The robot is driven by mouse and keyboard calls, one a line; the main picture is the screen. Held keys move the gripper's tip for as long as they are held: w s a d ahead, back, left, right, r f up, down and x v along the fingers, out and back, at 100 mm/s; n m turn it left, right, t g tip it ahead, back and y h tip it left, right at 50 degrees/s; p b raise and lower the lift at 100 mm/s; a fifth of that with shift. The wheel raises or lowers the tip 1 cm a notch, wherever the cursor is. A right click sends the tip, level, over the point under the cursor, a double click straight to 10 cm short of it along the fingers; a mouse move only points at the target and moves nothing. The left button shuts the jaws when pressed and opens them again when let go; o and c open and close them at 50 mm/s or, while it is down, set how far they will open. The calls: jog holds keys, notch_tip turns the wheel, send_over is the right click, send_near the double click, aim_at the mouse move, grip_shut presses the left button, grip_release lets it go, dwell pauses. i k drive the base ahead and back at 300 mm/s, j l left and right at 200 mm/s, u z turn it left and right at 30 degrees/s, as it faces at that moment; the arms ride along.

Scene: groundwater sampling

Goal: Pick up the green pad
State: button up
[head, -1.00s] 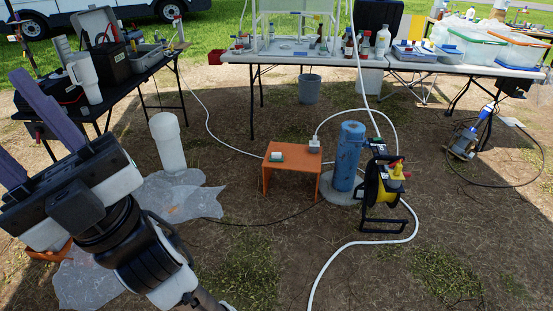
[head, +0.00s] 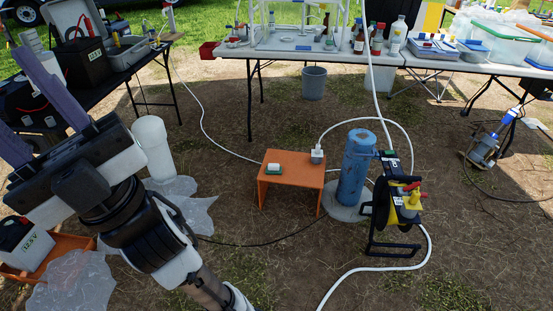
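The green pad (head: 273,172) is a small block, green below with a whitish top part, lying on the left part of a low orange stand (head: 305,168). My gripper (head: 14,90) is at the left of the head view, with its two purple fingers spread apart and nothing visible between them. One finger runs off the left edge. The gripper is well away from the pad, and the orange stand is to its right in the picture.
A small white-and-grey fitting (head: 317,155) with a white hose sits on the stand's far right corner. A blue pipe (head: 357,168) and a hose reel (head: 398,205) stand right of it. A white cylinder (head: 153,148) stands left. Ground before the stand is mostly clear, crossed by a thin dark cable.

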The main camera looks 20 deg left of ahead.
aim_at(272, 168)
jog(key=i+j, duration=0.2)
jog(key=i, duration=0.5)
jog(key=i+j, duration=0.15)
jog(key=i, duration=0.55)
jog(key=i+j, duration=0.2)
jog(key=i, duration=0.5)
jog(key=i+j, duration=0.15)
jog(key=i, duration=0.55)
